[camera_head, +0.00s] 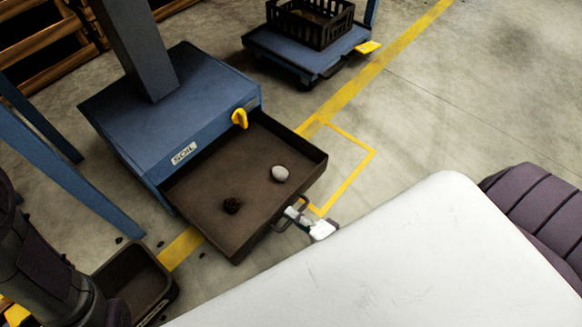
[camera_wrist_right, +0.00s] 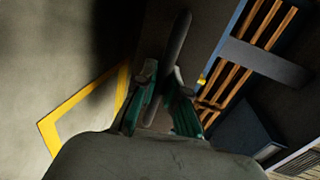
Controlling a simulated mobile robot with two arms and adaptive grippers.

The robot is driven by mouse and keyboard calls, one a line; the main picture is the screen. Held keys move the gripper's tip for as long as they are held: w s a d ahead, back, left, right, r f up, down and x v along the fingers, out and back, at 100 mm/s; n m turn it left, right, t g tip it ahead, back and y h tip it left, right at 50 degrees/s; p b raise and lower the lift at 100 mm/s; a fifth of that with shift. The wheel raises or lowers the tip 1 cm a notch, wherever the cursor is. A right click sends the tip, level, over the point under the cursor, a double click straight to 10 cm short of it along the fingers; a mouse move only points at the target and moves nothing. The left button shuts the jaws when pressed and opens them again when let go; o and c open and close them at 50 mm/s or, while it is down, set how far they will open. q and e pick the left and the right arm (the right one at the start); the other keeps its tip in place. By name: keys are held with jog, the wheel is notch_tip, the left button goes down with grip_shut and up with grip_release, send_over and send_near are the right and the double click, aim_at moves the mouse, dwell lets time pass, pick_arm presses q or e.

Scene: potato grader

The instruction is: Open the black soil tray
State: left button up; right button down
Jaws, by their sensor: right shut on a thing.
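The black soil tray (camera_head: 233,176) is pulled well out of the blue housing (camera_head: 185,125) labelled SOIL. A pale round stone or potato (camera_head: 279,173) and a dark clod (camera_head: 232,205) lie in it. My right gripper (camera_head: 299,213) is at the tray's front and shut on its handle (camera_head: 277,222). In the right wrist view my right gripper (camera_wrist_right: 160,92) has its fingers on either side of the dark handle bar (camera_wrist_right: 179,42). My left arm shows at the lower left of the head view, but its gripper is not visible.
A yellow latch (camera_head: 240,118) sits on the housing's front edge. A small dark bin (camera_head: 135,279) stands on the floor at the lower left. A blue cart (camera_head: 308,55) with a black crate (camera_head: 309,20) stands at the back. Floor right of the tray is clear, with yellow markings.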

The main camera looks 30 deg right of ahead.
jog(key=c, duration=1.2)
grip_release()
